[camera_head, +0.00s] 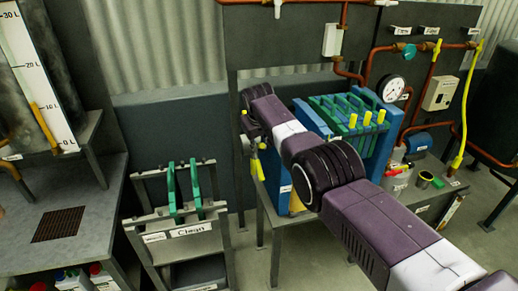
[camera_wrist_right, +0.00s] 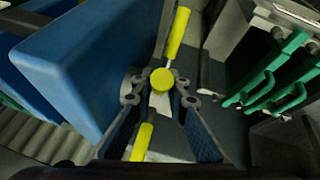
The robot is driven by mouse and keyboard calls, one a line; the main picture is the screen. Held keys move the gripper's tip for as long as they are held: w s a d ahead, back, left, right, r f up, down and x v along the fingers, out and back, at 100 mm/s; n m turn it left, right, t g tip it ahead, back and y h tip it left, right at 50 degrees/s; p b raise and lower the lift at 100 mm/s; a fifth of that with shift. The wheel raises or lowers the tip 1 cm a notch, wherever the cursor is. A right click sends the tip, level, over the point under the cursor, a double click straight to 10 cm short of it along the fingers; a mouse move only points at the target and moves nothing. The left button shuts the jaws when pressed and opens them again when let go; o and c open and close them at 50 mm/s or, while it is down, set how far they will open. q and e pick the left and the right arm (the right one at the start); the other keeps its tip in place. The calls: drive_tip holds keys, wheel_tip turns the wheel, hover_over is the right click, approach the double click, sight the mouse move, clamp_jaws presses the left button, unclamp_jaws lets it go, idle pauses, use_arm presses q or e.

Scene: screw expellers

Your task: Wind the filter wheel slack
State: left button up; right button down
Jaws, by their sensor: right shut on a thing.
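The filter wheel (camera_head: 258,166) is a bar with yellow grips at the left end of the filter press, partly hidden behind my right arm in the head view. In the right wrist view the wheel (camera_wrist_right: 163,80) shows a round yellow hub and two yellow grips, the bar standing slightly tilted. My right gripper (camera_wrist_right: 160,94) is shut on the wheel, its fingers on both sides of the hub. In the head view my right gripper (camera_head: 254,148) is at the press's left end. The press's blue end block (camera_wrist_right: 85,65) is beside it. My left gripper is out of view.
The press (camera_head: 345,112) holds green and blue plates with yellow handles. A rack (camera_head: 165,245) with green plates and a "Clean" label stands to the left. A gauge (camera_head: 391,88) and copper pipes are behind. A grey table (camera_head: 95,215) is at far left.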

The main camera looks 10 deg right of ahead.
drive_tip(key=shift+w+r, duration=0.3)
drive_tip(key=shift+r, duration=0.15)
drive_tip(key=c, duration=2.1)
unclamp_jaws()
drive_tip(key=shift+o, duration=1.1)
drive_tip(key=shift+s+f, duration=0.15)
drive_tip(key=shift+f, duration=0.1)
drive_tip(key=v, duration=1.2)
